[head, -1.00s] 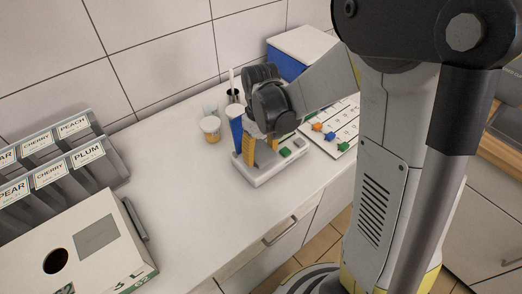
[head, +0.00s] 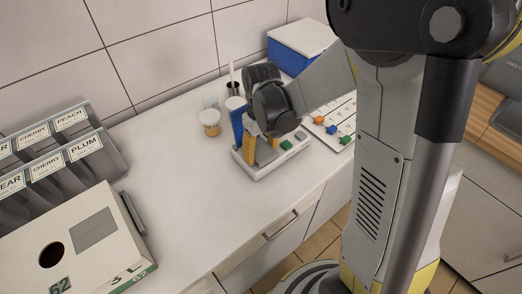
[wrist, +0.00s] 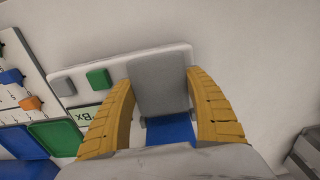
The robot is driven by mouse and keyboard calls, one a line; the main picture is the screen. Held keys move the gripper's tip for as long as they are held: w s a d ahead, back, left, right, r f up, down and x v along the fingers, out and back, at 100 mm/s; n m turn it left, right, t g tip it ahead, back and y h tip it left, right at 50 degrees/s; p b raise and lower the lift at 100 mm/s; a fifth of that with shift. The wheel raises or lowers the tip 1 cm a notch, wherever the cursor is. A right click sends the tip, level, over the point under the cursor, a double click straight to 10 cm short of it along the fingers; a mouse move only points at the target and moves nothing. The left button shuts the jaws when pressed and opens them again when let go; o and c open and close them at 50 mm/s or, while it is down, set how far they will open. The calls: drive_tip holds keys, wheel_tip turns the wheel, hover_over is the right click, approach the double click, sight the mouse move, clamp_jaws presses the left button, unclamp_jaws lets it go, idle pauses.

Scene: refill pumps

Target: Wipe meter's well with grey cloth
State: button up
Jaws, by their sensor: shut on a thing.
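The meter (head: 262,172) is a white base on the counter with a green and a grey button. It also shows in the wrist view (wrist: 80,98), with a small display. My gripper (head: 262,148) is over the meter, pointing down. The well is hidden under the gripper and cloth. I cannot tell whether the cloth touches it.
A blue column (head: 237,122) stands beside the gripper. A cup with amber contents (head: 209,125) stands to the left, and a dark holder (head: 233,88) behind. A white board with coloured pieces (head: 335,118) lies right. Labelled bins (head: 60,150) and a box (head: 85,250) stand left; the counter between is clear.

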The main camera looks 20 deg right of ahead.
drive_tip(key=shift+f+b, duration=0.35)
drive_tip(key=shift+f, duration=0.1)
drive_tip(key=shift+s, duration=0.15)
idle(0.5)
drive_tip(key=shift+s+d, duration=0.2)
drive_tip(key=shift+s, duration=0.2)
drive_tip(key=shift+w, duration=0.2)
drive_tip(key=shift+w+a, duration=0.2)
drive_tip(key=shift+w, duration=0.25)
drive_tip(key=shift+s, duration=0.15)
drive_tip(key=shift+s+d, duration=0.2)
drive_tip(key=shift+s, duration=0.3)
drive_tip(key=shift+w+a, duration=0.1)
drive_tip(key=shift+w, duration=0.15)
drive_tip(key=shift+w+a, duration=0.1)
drive_tip(key=shift+w, duration=0.2)
